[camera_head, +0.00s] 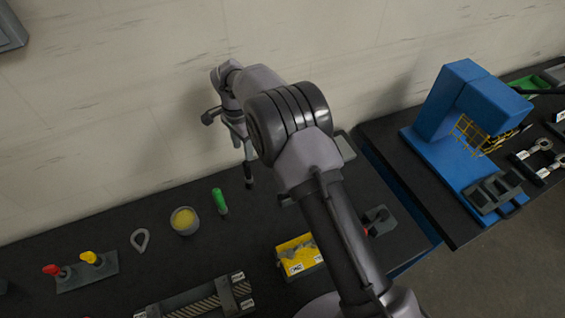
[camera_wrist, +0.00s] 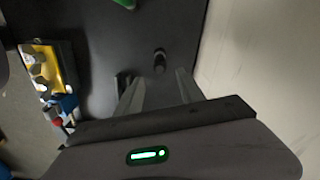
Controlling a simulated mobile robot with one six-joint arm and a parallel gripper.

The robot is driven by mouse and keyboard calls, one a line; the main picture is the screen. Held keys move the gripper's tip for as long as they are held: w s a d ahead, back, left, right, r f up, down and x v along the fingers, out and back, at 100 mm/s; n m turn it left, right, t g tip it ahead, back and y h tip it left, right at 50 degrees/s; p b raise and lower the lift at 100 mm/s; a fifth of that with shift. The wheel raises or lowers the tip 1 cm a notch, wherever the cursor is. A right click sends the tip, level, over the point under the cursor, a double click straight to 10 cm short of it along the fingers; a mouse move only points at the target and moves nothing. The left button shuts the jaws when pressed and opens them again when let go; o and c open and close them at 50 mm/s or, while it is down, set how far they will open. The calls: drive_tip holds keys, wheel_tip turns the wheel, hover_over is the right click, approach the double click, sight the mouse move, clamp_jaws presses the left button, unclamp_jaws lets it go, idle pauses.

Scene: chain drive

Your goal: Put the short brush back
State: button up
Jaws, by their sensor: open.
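My gripper (camera_head: 247,160) is open and points down over the back of the dark bench. Its two fingers (camera_wrist: 158,92) show in the wrist view, apart and with nothing between their tips. A small dark cylindrical thing (camera_wrist: 159,62) lies just beyond the gap between them; it also shows below my gripper in the head view (camera_head: 249,183). I cannot tell whether it is the short brush. A green-handled tool (camera_head: 219,200) is on the bench to the left of my gripper. A rack (camera_head: 88,275) at the far left holds a red-handled piece (camera_head: 52,270) and a yellow-handled piece (camera_head: 89,257).
A grey pot (camera_head: 184,229) with yellow contents and a grey loop (camera_head: 140,240) lie left of the green tool. A yellow bin (camera_head: 290,264) with parts and a chain fixture (camera_head: 195,300) are nearer. A blue machine (camera_head: 442,105) stands right. The wall is close behind.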

drive_tip(key=s+d+r+n+t, duration=0.1)
drive_tip(key=d+r, duration=0.3)
drive_tip(key=r, duration=0.3)
drive_tip(key=s+d+r, duration=0.1)
drive_tip(key=d+r, duration=0.2)
drive_tip(key=r, duration=0.4)
drive_tip(key=s+d+r+n+t+y, duration=0.1)
drive_tip(key=s+d+r+t+y, duration=0.1)
drive_tip(key=s+d+r, duration=0.8)
drive_tip(key=s+d+n+t, duration=0.1)
drive_tip(key=s+d, duration=0.2)
drive_tip(key=s, duration=0.6)
drive_tip(key=s+d+r+n+t, duration=0.1)
drive_tip(key=s+d, duration=0.3)
drive_tip(key=s, duration=0.6)
drive_tip(key=shift+s+r+n+t, duration=0.2)
drive_tip(key=shift+s+n+t, duration=0.1)
drive_tip(key=shift+n+t, duration=0.1)
